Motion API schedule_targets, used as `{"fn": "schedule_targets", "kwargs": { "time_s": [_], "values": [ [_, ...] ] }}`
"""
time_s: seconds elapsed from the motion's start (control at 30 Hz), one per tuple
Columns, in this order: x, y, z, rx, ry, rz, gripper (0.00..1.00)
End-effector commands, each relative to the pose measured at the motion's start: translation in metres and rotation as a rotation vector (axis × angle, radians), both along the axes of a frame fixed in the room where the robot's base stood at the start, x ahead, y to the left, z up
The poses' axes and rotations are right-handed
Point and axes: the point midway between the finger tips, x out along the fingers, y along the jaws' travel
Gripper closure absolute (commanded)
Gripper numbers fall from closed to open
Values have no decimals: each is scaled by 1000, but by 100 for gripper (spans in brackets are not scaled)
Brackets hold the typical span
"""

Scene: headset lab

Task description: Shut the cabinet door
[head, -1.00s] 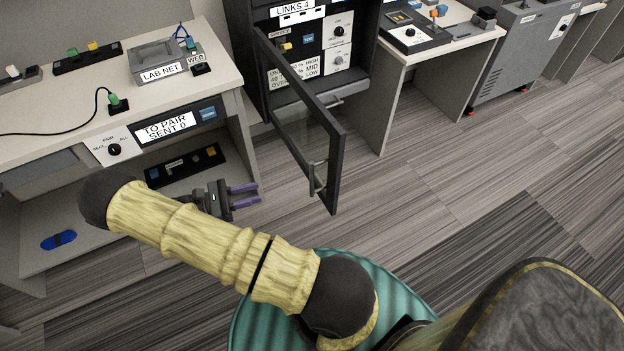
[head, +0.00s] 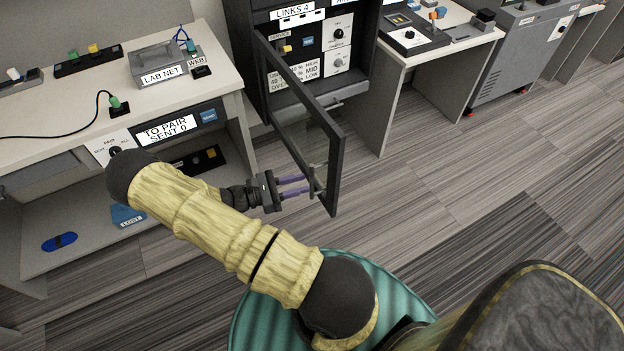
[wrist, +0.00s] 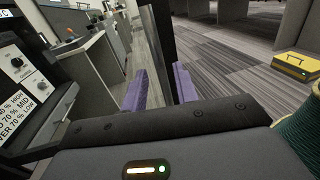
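The cabinet (head: 300,50) stands at the back with its dark-framed glass door (head: 335,150) swung wide open toward me. A vertical bar handle (head: 314,180) sits near the door's free edge. My gripper (head: 294,185) is open, its two purple fingers apart and pointing right, with the tips close to the handle. In the wrist view the door (wrist: 160,45) shows nearly edge-on, ahead of and between the fingers (wrist: 158,85). I cannot tell whether the fingers touch the handle or straddle it.
Another desk (head: 440,50) stands right of the cabinet. The carpeted floor (head: 430,190) right of the door is clear. A yellow case (wrist: 295,66) lies on the floor in the wrist view.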

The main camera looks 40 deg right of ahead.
Motion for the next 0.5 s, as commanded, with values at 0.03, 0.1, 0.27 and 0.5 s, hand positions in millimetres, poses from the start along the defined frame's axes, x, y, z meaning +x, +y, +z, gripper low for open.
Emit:
{"fn": "schedule_targets", "kwargs": {
  "time_s": [0.03, 0.1, 0.27, 0.5],
  "values": [
    [-5, -9, 1, -1, 2, -3, 71],
    [-10, -19, 0, 0, 2, -3, 71],
    [-17, -35, 0, -1, 0, -1, 71],
    [-19, -40, 0, 1, 0, -1, 71]
  ]
}}
